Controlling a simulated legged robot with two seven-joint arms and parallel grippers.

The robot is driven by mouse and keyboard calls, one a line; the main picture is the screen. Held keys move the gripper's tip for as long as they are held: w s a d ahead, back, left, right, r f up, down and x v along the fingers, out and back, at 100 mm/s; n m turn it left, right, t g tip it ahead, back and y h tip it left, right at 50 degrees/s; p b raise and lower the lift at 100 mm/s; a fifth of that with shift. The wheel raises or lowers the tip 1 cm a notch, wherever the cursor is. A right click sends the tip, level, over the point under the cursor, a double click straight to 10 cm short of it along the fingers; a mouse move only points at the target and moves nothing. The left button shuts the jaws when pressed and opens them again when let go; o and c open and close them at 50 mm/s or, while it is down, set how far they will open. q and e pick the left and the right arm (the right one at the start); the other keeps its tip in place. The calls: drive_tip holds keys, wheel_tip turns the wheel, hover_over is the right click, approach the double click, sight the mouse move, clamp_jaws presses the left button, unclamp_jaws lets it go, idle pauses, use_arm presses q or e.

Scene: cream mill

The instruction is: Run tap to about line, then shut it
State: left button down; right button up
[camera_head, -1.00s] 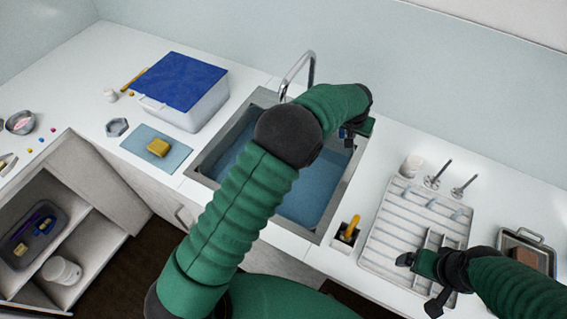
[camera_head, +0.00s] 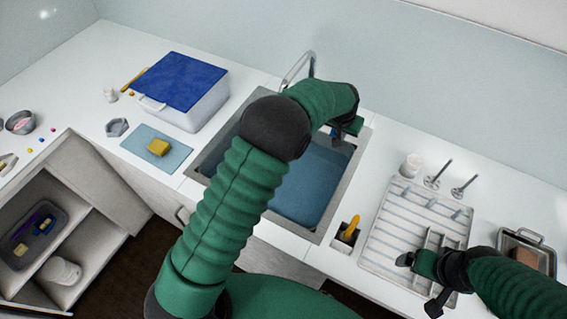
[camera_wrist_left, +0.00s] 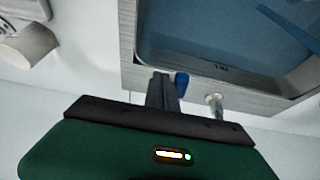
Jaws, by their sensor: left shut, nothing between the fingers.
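The sink (camera_head: 342,200) holds blue water (camera_head: 305,190); its rim also shows in the left wrist view (camera_wrist_left: 128,60). The curved metal tap (camera_head: 299,62) stands behind it, with its outlet hidden by my left arm. No running stream is visible. My left gripper (camera_head: 341,134) is over the sink's back right corner. In the left wrist view its fingers (camera_wrist_left: 163,88) are shut and empty, beside a small blue piece (camera_wrist_left: 182,83); I cannot tell whether they touch. I cannot make out a fill line. My right gripper (camera_head: 405,259) is over the drying rack; its jaws are unclear.
The white rack (camera_head: 378,250) stands right of the sink, with a white cup (camera_head: 411,164) behind it. A blue-lidded box (camera_head: 180,82) and a yellow sponge (camera_head: 158,147) on a blue mat are at left. A small holder (camera_head: 346,238) stands at the sink's front right.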

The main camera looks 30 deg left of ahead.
use_arm(q)
drive_tip(key=shift+s+a, duration=0.15)
drive_tip(key=shift+a, duration=0.85)
drive_tip(key=shift+d, duration=0.5)
drive_tip(key=shift+r, duration=0.15)
wheel_tip(320, 180, up, 6)
drive_tip(key=p, duration=0.4)
drive_tip(key=shift+p, duration=0.4)
